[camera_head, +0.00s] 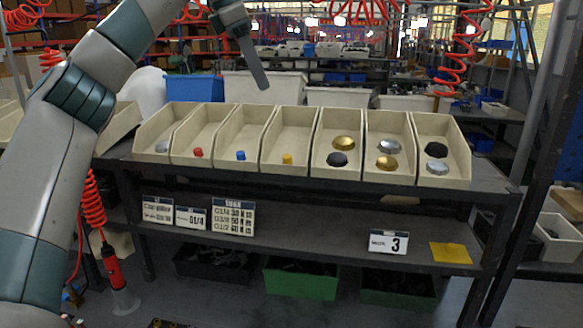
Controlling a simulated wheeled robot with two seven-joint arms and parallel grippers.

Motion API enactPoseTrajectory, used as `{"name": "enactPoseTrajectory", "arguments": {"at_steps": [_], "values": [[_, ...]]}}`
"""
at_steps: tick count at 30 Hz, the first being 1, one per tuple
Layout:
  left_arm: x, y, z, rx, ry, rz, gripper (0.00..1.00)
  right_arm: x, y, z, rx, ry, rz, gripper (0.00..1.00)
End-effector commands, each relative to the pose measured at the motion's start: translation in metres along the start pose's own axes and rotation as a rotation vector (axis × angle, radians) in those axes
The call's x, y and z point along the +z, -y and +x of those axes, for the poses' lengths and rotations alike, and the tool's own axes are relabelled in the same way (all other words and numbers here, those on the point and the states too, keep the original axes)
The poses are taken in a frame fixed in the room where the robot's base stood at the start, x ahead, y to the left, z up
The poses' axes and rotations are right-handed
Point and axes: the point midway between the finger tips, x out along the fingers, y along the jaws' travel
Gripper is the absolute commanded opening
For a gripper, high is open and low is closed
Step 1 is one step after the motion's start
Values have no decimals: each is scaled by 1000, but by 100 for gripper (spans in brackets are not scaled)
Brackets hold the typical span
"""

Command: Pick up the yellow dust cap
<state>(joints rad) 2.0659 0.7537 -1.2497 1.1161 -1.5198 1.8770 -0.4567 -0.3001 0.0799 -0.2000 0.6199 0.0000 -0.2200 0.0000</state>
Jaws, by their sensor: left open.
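The yellow dust cap (287,159) lies alone in the fourth bin from the left, near the bin's front. That beige bin (290,128) stands in a row of similar bins on a dark shelf. My left gripper (262,82) hangs above and behind the row, up and to the left of the yellow cap and well apart from it. It points down and is seen from the side, so only one finger shows clearly. It is open and holds nothing that I can see. My right gripper is not in view.
A red cap (198,152) and a blue cap (241,155) lie in the bins to the left. Gold, black and silver round parts lie in the bins to the right. Low bin walls separate them. A lower shelf holds label cards (388,242). Red coiled hoses hang overhead.

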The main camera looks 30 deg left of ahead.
Motion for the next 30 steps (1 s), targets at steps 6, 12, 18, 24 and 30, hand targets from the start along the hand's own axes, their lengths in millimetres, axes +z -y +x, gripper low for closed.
{"name": "enactPoseTrajectory", "arguments": {"at_steps": [6, 12, 18, 24, 30], "values": [[-11, 6, 28, 0, 0, 0, 40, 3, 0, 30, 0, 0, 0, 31], [-16, 9, 40, 0, 0, 1, 40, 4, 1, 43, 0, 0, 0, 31], [-16, 9, 39, 0, 0, 1, 40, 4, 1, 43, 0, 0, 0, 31], [-16, 9, 39, 0, 0, 1, 40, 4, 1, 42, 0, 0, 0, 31], [-16, 8, 50, -1, -1, 1, 40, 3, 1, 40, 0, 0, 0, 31]]}}
